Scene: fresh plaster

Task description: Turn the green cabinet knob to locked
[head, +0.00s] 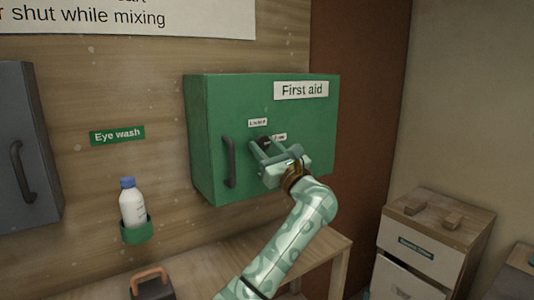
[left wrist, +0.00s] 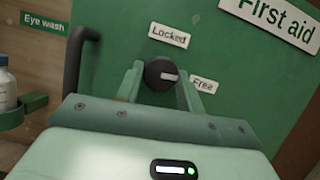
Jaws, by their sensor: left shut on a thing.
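The green first aid cabinet (head: 210,130) hangs on the wooden wall with a dark handle on its door. Its knob (left wrist: 160,70) is round and black, with a pale mark at its right side, towards the "Free" label (left wrist: 203,84). The "Locked" label (left wrist: 169,36) is above the knob; it also shows in the head view (head: 257,122). My left gripper (head: 266,148) is at the door, its two fingers on either side of the knob and shut on it. In the head view the gripper partly hides the knob and the "Free" label. My right gripper is not in view.
The cabinet's dark handle (head: 229,162) stands out left of the gripper. An eye wash bottle (head: 132,204) sits in a green holder further left. A grey cabinet (head: 25,140) is at the far left. A wooden bench (head: 318,255) runs below.

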